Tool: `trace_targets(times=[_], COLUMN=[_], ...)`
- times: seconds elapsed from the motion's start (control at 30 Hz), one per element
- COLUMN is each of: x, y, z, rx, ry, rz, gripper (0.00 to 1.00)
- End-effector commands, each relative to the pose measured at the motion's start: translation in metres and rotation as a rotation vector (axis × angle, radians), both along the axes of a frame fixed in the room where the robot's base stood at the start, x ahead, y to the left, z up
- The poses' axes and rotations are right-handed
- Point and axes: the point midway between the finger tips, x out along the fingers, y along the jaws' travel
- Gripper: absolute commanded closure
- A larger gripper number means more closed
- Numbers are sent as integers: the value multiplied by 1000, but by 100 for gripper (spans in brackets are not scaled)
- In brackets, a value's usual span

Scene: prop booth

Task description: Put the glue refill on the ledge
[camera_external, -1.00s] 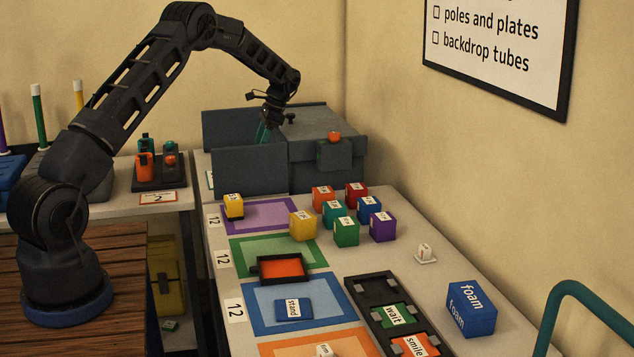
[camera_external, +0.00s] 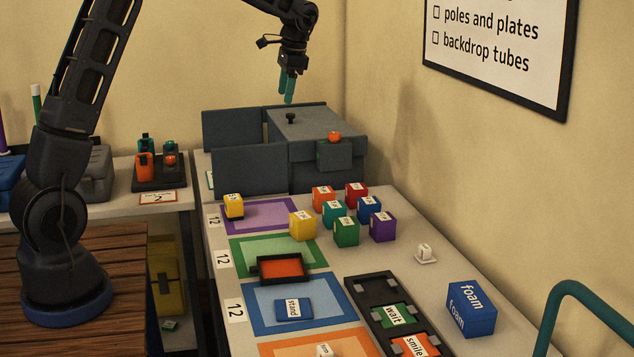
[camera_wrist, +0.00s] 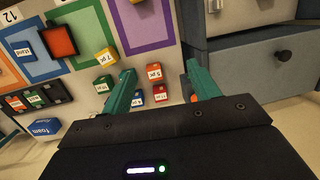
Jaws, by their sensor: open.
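My gripper (camera_external: 288,90) is open and empty, raised above the grey box unit (camera_external: 313,127) at the back of the table. Its two teal fingers spread apart in the wrist view (camera_wrist: 162,72), with nothing between them. I cannot pick out the glue refill by any readable label. A small orange-red round object (camera_external: 334,136) sits on top of a small grey block (camera_external: 336,156) at the front of the unit. I cannot tell whether that block is the ledge. The inside between the two grey panels (camera_external: 248,172) left of the unit is hidden.
Several labelled cubes (camera_external: 346,231) stand on the table before the unit. An orange tray (camera_external: 281,267), a dark rack (camera_external: 376,290), a blue foam block (camera_external: 471,308) and a small white piece (camera_external: 425,252) lie nearer. A side table holds orange and teal bottles (camera_external: 145,166).

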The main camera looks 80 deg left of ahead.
Motion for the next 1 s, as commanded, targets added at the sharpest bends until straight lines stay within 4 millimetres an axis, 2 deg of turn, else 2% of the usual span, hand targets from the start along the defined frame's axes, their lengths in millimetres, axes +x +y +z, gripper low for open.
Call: trace_targets(times=[0.03,0.2,0.5,0.77,1.0], x=[-4,-21,-69,-125,-184], y=[-21,-81,-181,-258,-317], z=[14,49,93,113,116], rx=[5,15,20,10,-11], ry=[-20,-81,-190,-283,-366], rz=[-5,-9,-17,-22,-28], gripper=[39,39,39,39,39])
